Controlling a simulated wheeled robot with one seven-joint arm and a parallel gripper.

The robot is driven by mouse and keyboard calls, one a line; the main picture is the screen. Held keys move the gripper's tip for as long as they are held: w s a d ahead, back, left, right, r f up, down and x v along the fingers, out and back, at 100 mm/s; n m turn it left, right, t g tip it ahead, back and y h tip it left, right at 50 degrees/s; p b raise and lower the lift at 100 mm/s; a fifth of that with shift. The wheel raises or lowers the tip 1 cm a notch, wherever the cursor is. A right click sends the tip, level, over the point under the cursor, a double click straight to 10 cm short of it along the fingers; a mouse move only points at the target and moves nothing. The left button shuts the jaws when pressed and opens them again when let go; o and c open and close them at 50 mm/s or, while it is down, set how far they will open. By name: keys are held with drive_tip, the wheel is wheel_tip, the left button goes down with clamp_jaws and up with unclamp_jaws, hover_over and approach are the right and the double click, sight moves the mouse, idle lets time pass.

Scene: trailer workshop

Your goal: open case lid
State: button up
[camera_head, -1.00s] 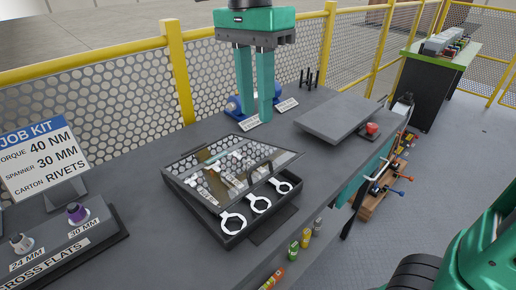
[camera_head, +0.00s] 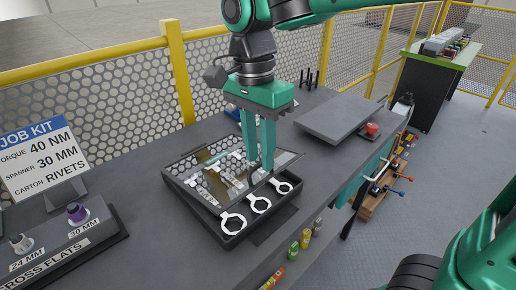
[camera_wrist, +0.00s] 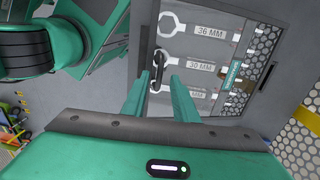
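The case (camera_head: 240,233) is a dark grey tray on the bench. The wrist view shows size labels such as 36 MM and 30 MM on the spanners (camera_wrist: 170,22). My gripper (camera_head: 260,162) points down over the lid's front edge. In the wrist view its teal fingers (camera_wrist: 158,82) are apart, on either side of a dark handle (camera_wrist: 157,72); contact is not clear.
A flat grey plate (camera_head: 338,119) and a red button (camera_head: 372,129) lie to the right on the bench. A yellow-framed mesh fence (camera_head: 180,75) runs behind the bench.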

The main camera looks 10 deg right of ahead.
clamp_jaws()
drive_tip(key=shift+w, duration=0.1)
idle(1.2)
